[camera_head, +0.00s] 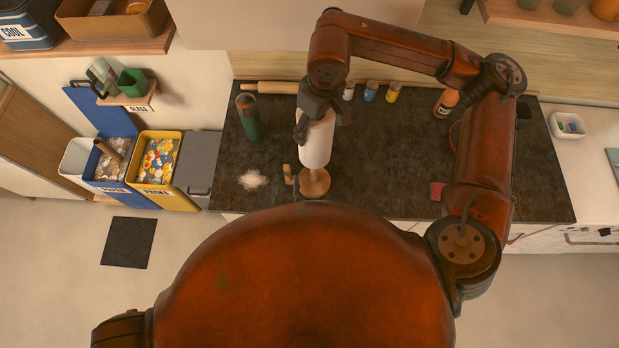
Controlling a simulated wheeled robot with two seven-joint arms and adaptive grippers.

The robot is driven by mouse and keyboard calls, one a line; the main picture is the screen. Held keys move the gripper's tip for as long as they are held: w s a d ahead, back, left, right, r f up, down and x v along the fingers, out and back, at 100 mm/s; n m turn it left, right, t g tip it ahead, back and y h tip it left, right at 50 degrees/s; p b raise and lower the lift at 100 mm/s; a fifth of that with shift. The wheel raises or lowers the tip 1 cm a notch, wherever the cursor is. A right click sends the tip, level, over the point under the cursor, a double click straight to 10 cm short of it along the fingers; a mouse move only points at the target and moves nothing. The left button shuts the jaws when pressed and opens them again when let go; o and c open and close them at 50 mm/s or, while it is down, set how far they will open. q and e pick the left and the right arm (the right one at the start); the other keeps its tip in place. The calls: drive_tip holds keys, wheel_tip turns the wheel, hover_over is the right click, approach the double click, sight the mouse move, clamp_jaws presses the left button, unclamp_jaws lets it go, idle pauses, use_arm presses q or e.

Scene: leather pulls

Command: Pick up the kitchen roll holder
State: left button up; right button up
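The kitchen roll holder (314,183) has a round wooden base and carries a white paper roll (317,145). It stands upright near the front edge of the dark counter. The arm that comes in from the right reaches over it, so I take its gripper as my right gripper (322,122). That gripper points down at the top of the roll, with its fingers spread to either side. It hides the top of the holder. I cannot tell if the fingers touch the paper. My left gripper is not visible.
A small wooden item (289,175) and a white powder pile (252,180) lie left of the holder. A green bottle (249,118) stands behind them. A rolling pin (270,88) and small jars (371,91) line the back. The counter's middle right (395,150) is clear.

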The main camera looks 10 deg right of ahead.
sight(287, 173)
use_arm(q)
drive_tip(key=shift+f+x, duration=0.15)
drive_tip(key=shift+x, duration=1.2)
drive_tip(key=shift+f+x, duration=0.15)
drive_tip(key=shift+x, duration=1.25)
drive_tip(key=shift+a, duration=0.2)
drive_tip(key=shift+s, duration=0.1)
drive_tip(key=shift+c, duration=0.4)
clamp_jaws()
drive_tip(key=shift+r, duration=0.1)
